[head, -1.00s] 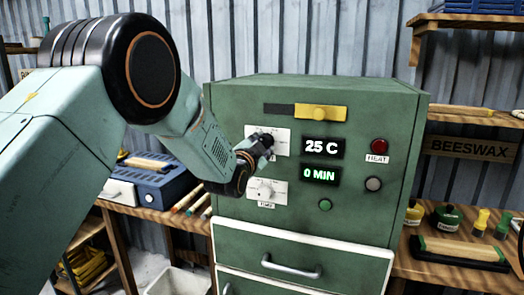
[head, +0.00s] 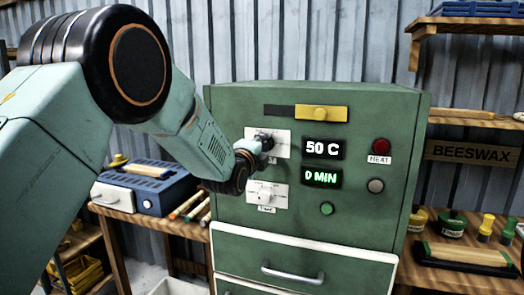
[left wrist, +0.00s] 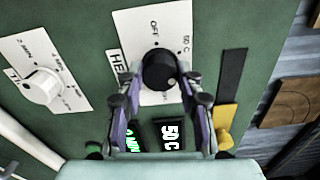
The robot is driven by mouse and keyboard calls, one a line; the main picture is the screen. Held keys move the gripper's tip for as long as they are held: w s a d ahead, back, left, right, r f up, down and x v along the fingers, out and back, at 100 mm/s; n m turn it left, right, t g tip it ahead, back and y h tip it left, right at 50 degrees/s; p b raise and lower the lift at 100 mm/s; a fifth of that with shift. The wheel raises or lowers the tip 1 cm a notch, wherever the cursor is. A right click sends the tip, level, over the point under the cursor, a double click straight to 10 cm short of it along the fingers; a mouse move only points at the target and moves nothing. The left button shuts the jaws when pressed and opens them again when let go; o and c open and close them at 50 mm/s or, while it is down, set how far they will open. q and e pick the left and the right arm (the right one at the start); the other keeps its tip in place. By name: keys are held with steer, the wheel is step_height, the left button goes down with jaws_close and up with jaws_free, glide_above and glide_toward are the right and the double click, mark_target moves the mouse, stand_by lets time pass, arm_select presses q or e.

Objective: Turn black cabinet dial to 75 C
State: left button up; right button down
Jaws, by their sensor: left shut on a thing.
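The black dial (left wrist: 160,70) sits on a white plate on the front of the green cabinet (head: 370,215). In the left wrist view it lies between the two fingers of my left gripper (left wrist: 160,92), which is shut on it. In the head view the left gripper (head: 262,146) reaches the dial from the left and covers part of it. The upper display (head: 322,148) reads 50 C. My right gripper is out of view.
Below the dial is a white time dial (head: 266,194), and the lower display (head: 321,177) reads 0 MIN. A yellow slider (head: 320,113) is above. A red heat button (head: 381,146), a grey button (head: 375,186) and a green button (head: 326,208) are on the right side.

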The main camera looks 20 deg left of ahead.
arm_select(q)
steer(key=shift+m, duration=0.6)
steer(key=o, duration=1.2)
steer(key=shift+c, duration=0.2)
steer(key=shift+s, duration=0.15)
steer(key=s, duration=1.1)
steer(key=shift+s+a, duration=0.2)
steer(key=shift+s, duration=0.2)
